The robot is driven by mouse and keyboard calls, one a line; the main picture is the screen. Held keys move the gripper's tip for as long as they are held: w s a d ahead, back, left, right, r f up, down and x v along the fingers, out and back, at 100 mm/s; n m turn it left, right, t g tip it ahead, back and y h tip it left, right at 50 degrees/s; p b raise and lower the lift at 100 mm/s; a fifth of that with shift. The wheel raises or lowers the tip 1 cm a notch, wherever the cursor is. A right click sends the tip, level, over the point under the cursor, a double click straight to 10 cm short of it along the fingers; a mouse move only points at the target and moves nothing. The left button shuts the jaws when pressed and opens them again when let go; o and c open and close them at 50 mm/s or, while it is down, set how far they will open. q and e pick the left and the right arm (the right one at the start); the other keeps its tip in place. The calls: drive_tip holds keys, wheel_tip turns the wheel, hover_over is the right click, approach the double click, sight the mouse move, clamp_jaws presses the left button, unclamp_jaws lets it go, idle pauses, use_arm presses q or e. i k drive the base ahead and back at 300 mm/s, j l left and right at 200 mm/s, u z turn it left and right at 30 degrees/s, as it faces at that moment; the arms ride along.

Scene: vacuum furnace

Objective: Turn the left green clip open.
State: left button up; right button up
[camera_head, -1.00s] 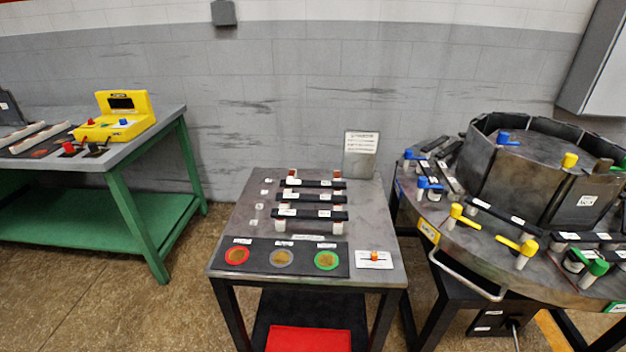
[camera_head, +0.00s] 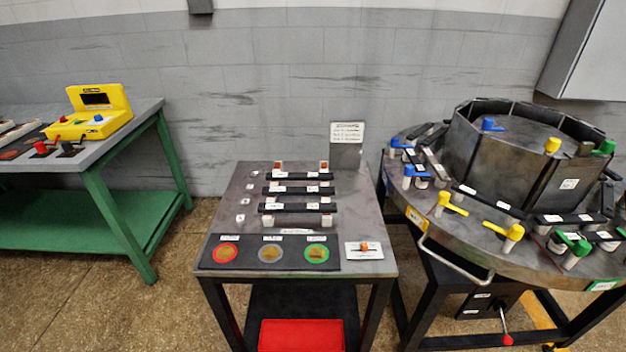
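A green clip (camera_head: 575,249) with a pale cylindrical post stands on the front right of the round metal table (camera_head: 465,250). Its green handle lies across the top of the post, with a black bar beside it. Another green clip part (camera_head: 622,232) is cut off by the right picture edge. A green handle (camera_head: 604,147) sits at the right rim of the dark drum. Neither of my grippers is in view.
The dark drum (camera_head: 500,160) stands on the round table, with blue clips (camera_head: 415,173) and yellow clips (camera_head: 508,235) around it. A smaller table (camera_head: 225,220) with black bars stands at centre. A green workbench (camera_head: 120,215) stands left. Bare floor lies between workbench and small table.

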sight(582, 248)
drive_tip(key=z, duration=1.7)
drive_tip(key=i+j, duration=0.1)
drive_tip(key=i, duration=0.25)
drive_tip(key=i+z, duration=0.1)
drive_tip(key=i, duration=0.25)
